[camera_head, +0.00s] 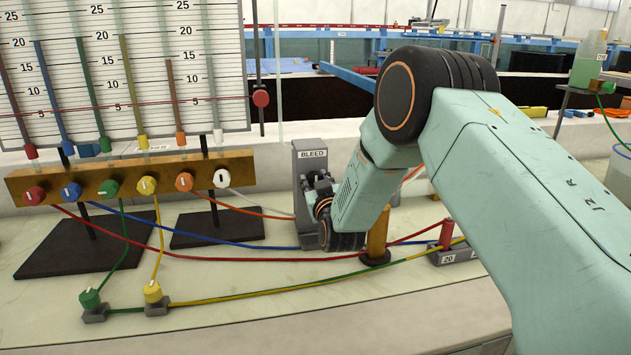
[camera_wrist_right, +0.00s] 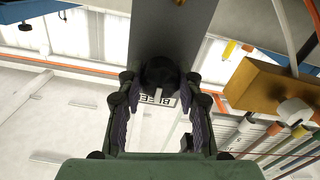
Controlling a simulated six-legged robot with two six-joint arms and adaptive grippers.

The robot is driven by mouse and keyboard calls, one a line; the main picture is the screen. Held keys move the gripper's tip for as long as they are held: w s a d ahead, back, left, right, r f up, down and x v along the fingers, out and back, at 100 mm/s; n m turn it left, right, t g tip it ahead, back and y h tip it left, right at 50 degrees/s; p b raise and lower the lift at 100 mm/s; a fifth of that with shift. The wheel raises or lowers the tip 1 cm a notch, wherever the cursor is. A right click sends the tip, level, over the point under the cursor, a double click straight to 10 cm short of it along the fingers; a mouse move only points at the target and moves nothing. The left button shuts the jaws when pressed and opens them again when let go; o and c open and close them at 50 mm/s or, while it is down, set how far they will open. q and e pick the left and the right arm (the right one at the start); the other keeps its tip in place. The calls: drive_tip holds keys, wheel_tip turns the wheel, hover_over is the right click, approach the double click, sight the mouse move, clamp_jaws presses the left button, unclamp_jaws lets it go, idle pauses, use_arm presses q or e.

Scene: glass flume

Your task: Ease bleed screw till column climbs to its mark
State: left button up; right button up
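The bleed screw is a dark round knob (camera_wrist_right: 160,74) on the grey post labelled BLEED (camera_head: 311,154). My right gripper (camera_wrist_right: 160,95) has one finger on each side of the knob, close to it. I cannot tell whether the pads touch it. In the head view my right wrist hides part of the post and most of the fingers. Several coloured columns, such as the blue column (camera_head: 53,92) and the orange column (camera_head: 174,95), stand at different heights before the lined scale board (camera_head: 229,60). A thin red line crosses the board. My left gripper is out of view.
A brass manifold (camera_head: 124,183) with several coloured valve knobs stands left of the post. Coloured hoses cross the bench. An amber upright cylinder (camera_head: 377,236) stands close right of my wrist, and a red peg (camera_head: 446,234) farther right. The front bench edge is clear.

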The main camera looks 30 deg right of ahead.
drive_tip(key=c, duration=0.6)
drive_tip(key=shift+r+n+p, duration=0.1)
drive_tip(key=shift+n+p, duration=0.45)
drive_tip(key=shift+n, duration=0.15)
drive_tip(key=shift+n+p, duration=0.6)
drive_tip(key=shift+n, duration=0.6)
drive_tip(key=o, duration=1.2)
drive_tip(key=shift+c, duration=0.2)
drive_tip(key=v, duration=1.2)
